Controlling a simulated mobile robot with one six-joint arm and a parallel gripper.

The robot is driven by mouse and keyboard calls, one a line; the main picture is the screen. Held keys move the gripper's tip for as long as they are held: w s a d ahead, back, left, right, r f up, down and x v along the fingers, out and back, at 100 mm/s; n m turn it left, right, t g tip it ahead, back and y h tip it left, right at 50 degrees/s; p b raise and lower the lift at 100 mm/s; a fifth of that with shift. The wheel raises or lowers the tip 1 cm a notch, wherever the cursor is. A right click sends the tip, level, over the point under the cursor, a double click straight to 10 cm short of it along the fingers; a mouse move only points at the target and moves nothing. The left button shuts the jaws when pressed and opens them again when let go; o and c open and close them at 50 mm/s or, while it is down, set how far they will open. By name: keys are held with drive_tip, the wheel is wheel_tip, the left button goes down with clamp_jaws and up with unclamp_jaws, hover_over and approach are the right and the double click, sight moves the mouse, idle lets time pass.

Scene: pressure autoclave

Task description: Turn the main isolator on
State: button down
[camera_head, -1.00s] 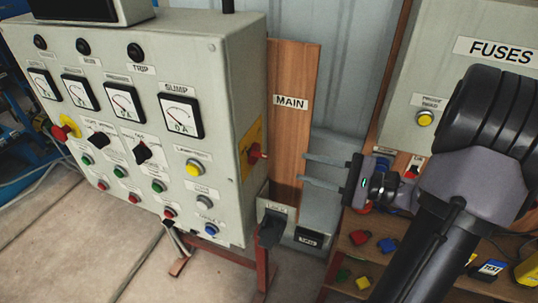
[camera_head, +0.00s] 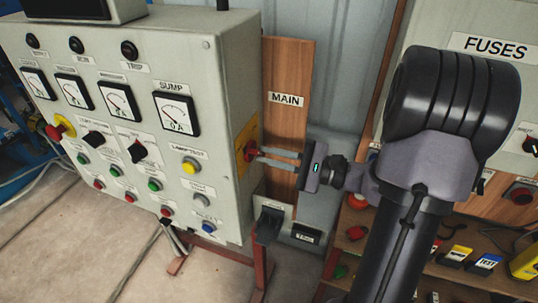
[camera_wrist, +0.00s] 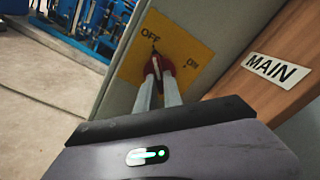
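The main isolator is a red rotary handle (camera_wrist: 160,67) on a yellow plate (camera_wrist: 180,40) on the cabinet's right side. In the wrist view its white mark points toward the "OFF" label (camera_wrist: 150,34); the "ON" label (camera_wrist: 192,64) lies to the right. In the head view the handle (camera_head: 251,151) is partly hidden by my fingertips. My gripper (camera_head: 262,154) reaches it from the right. Its two fingers (camera_wrist: 158,88) are close together with the red handle between their tips, and they appear shut on it.
A wooden board with a "MAIN" sign (camera_head: 286,99) stands right of the plate. The grey control cabinet (camera_head: 225,70) carries meters, knobs and buttons. A grey lever box (camera_head: 268,225) sits below my gripper. A wooden shelf with tags (camera_head: 484,264) is at lower right.

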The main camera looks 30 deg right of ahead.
idle(0.3)
drive_tip(key=m+p, duration=0.3)
drive_tip(key=m, duration=0.2)
drive_tip(key=shift+r, duration=0.15)
drive_tip(key=m+p, duration=0.3)
drive_tip(key=m, duration=0.1)
drive_tip(key=shift+m, duration=0.3)
drive_tip(key=m+p, duration=0.3)
drive_tip(key=m, duration=0.1)
drive_tip(key=shift+s+a+p, duration=0.1)
drive_tip(key=shift+p, duration=0.3)
drive_tip(key=shift+m+p, duration=1.35)
drive_tip(key=shift+m, duration=0.75)
drive_tip(key=c, duration=1.5)
unclamp_jaws()
